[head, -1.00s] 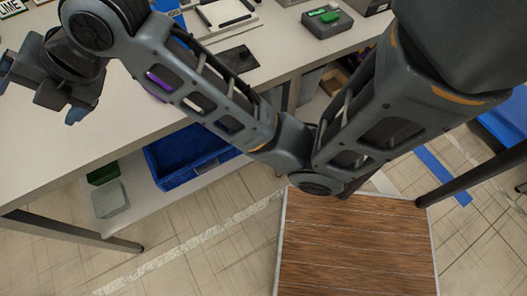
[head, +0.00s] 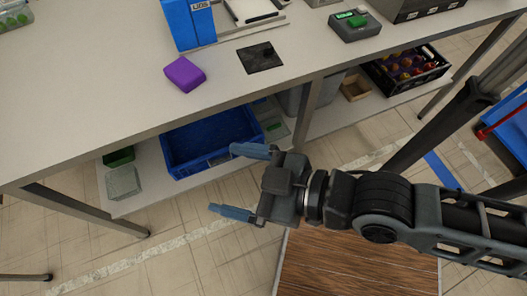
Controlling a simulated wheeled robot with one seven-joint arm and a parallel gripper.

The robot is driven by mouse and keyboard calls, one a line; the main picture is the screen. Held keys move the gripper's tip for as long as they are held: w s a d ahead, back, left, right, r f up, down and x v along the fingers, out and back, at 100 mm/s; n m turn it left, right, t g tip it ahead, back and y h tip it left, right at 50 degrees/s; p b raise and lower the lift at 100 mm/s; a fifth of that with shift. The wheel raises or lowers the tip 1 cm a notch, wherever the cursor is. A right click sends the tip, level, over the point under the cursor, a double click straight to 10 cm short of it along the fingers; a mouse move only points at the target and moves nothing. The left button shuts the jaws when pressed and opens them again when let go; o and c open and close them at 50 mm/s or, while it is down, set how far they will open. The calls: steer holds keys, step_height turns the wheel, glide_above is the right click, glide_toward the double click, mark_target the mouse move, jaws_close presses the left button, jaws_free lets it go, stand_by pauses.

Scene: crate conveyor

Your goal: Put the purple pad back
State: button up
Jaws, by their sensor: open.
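The purple pad (head: 185,74) lies on the white table top (head: 90,95), near its front edge and left of a flat black plate (head: 260,57). A blue box (head: 188,22) marked with letters stands just behind the pad. My gripper (head: 234,181) is open and empty, with its blue-tipped fingers pointing left. It is in front of the table, right of and nearer than the pad, and does not touch it.
A blue crate (head: 172,172) sits on the lower shelf behind my gripper. A green-buttoned device (head: 355,25) stands on the table at right. A dark crate of round items (head: 437,68) is on the shelf.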

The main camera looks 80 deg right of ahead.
steer(key=s+d+r+y, duration=0.1)
steer(key=s+d, duration=0.3)
steer(key=s, duration=0.4)
steer(key=shift+s+r, duration=0.3)
steer(key=shift+r, duration=0.55)
